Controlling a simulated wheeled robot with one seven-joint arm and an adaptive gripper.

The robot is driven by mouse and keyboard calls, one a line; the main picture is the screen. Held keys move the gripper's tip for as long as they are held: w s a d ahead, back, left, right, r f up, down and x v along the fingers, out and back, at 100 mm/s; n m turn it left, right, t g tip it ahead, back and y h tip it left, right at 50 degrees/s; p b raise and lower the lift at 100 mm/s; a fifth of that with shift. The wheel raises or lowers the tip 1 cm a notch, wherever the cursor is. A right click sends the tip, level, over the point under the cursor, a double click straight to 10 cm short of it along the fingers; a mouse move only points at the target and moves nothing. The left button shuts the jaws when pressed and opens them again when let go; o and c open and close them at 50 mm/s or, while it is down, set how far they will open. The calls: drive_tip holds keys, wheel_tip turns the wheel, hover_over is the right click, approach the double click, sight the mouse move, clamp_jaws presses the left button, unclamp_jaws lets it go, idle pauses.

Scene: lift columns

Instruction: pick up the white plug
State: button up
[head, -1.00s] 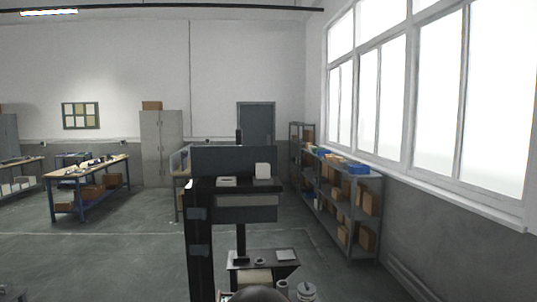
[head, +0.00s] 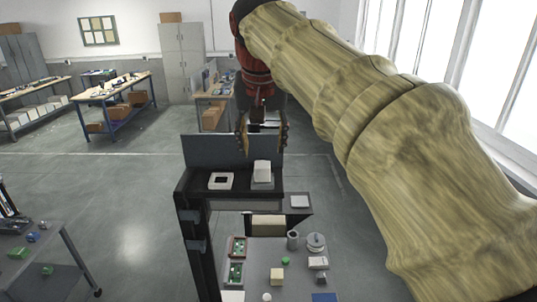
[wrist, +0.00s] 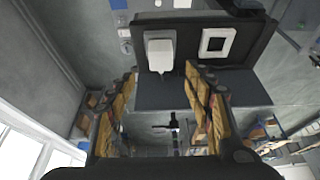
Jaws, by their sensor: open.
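A white block, which looks like the white plug (head: 262,168), sits on the right part of a dark shelf (head: 241,186) on a lift column. It seems to rest on a grey base. The plug also shows in the wrist view (wrist: 160,52), just beyond the fingertips. My gripper (head: 263,148) is open and empty, above the plug in the head view. In the wrist view my gripper (wrist: 161,76) has its fingers spread to either side of the plug's line, apart from it.
A white square frame with a dark opening (head: 220,181) lies left of the plug. A dark panel (head: 205,151) stands upright behind the shelf. A lower grey table (head: 257,262) holds several small parts. A workbench (head: 36,240) stands at left. Open floor lies between.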

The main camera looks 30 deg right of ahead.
sight(262, 164)
drive_tip(key=x, duration=0.2)
drive_tip(key=p+x, duration=0.1)
drive_tip(key=x, duration=0.3)
drive_tip(key=shift+s+a+f, duration=0.15)
drive_tip(key=shift+f, duration=0.25)
drive_tip(key=shift+w+f, duration=0.25)
drive_tip(key=shift+f, duration=0.25)
drive_tip(key=c, duration=0.4)
drive_tip(key=c, duration=0.7)
drive_tip(key=shift+c, duration=0.5)
drive_tip(key=shift+r, duration=0.1)
